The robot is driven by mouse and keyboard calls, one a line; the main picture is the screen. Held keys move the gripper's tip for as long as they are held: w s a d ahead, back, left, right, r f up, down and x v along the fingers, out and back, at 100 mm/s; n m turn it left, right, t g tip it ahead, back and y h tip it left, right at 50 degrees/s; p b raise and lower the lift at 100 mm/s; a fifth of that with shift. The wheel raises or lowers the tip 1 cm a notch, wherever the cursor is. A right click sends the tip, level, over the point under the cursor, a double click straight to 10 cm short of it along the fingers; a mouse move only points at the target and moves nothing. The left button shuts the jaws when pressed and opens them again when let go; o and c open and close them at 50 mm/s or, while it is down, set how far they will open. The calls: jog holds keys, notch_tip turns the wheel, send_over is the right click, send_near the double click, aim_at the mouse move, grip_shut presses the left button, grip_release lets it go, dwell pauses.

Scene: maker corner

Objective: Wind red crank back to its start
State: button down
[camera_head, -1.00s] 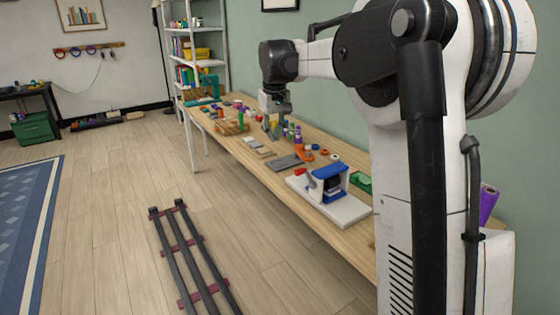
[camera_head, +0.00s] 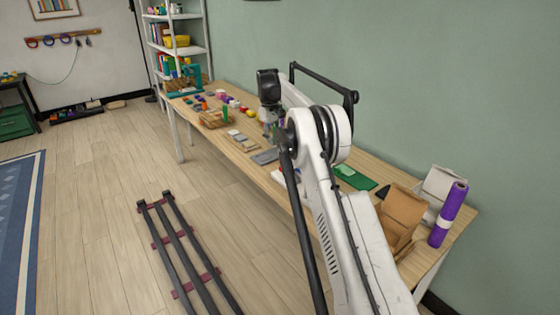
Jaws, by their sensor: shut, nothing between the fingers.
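The red crank and most of its blue and white unit are hidden behind my arm. Only a small white patch of the unit's base (camera_head: 278,176) shows at the arm's left edge. My gripper (camera_head: 273,131) hangs over the workbench, left of my arm's large joint. It is small here and its fingertips are partly covered. It is shut and holds nothing. I cannot tell how far it is from the crank.
The long wooden workbench (camera_head: 375,170) runs along the green wall. A grey plate (camera_head: 265,157), a wooden tray (camera_head: 214,119) and small coloured parts lie on its far half. A green mat (camera_head: 354,178), a cardboard box (camera_head: 400,213) and a purple roll (camera_head: 449,213) are nearer.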

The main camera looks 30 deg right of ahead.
notch_tip(320, 180, down, 11)
jog(key=s, duration=0.1)
jog(key=s+r, duration=0.1)
jog(key=s, duration=0.1)
jog(key=s+d+r+p, duration=0.1)
jog(key=shift+s+r, duration=0.15)
jog(key=shift+s, duration=0.1)
jog(key=shift+d, duration=0.1)
dwell(0.4)
